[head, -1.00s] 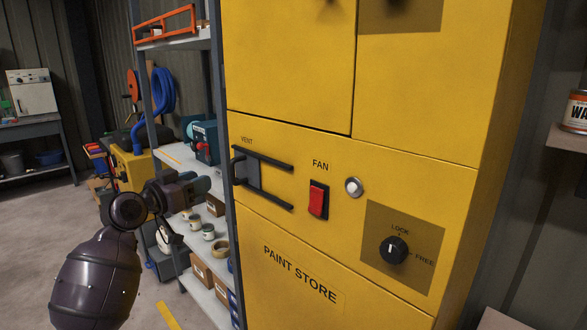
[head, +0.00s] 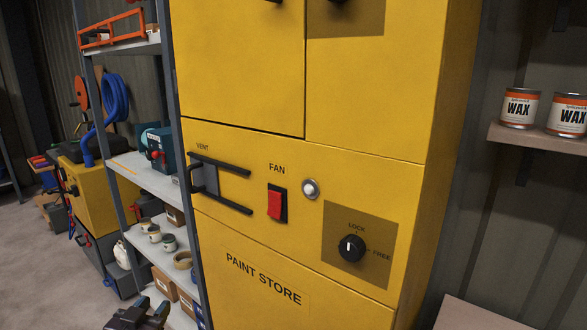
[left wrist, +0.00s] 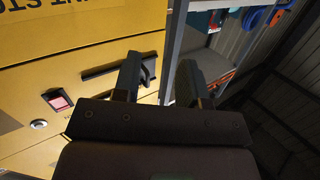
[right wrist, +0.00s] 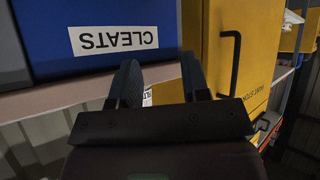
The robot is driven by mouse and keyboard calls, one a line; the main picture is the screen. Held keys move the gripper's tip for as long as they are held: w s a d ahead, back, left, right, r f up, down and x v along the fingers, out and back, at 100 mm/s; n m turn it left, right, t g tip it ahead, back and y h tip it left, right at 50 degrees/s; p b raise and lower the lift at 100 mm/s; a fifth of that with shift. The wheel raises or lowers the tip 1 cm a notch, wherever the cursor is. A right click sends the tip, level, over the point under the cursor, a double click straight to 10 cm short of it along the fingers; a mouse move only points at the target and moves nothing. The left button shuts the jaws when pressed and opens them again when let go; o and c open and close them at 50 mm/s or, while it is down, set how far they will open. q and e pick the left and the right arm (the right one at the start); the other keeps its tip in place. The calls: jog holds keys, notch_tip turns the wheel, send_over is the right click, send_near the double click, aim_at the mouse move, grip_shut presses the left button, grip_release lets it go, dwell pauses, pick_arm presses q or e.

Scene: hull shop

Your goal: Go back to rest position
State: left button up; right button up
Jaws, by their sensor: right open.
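My left gripper (head: 148,306) shows at the bottom left edge of the head view, low in front of the shelving and apart from the cabinet. In the left wrist view (left wrist: 160,78) its fingers are spread with nothing between them. My right gripper is outside the head view; in its wrist view (right wrist: 158,82) the fingers are apart and empty, near a blue box (right wrist: 50,40) labelled CLEATS. The yellow paint store cabinet (head: 400,200) carries a vent slider (head: 205,178) at the left of its rails, a red fan switch (head: 277,203) and a black knob (head: 351,248) pointing roughly at LOCK.
A grey shelving unit (head: 168,110) with jars and boxes stands left of the cabinet. Wax tins (head: 520,107) sit on a wall shelf (head: 540,138) at the right. A pale surface (head: 470,316) lies at the bottom right. Open floor (head: 40,265) shows at the left.

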pick_arm(q)
jog(key=s+d+f+g, duration=0.1)
jog(key=s+f+g, duration=0.1)
jog(key=s+f, duration=0.8)
jog(key=s+f+n+g+y, duration=0.1)
jog(key=s+f+g, duration=0.2)
jog(key=s+f, duration=0.8)
jog(key=s, duration=0.5)
jog(key=shift+s+d+g+y, duration=0.3)
jog(key=shift+s+d, duration=0.05)
jog(key=shift+d, duration=0.05)
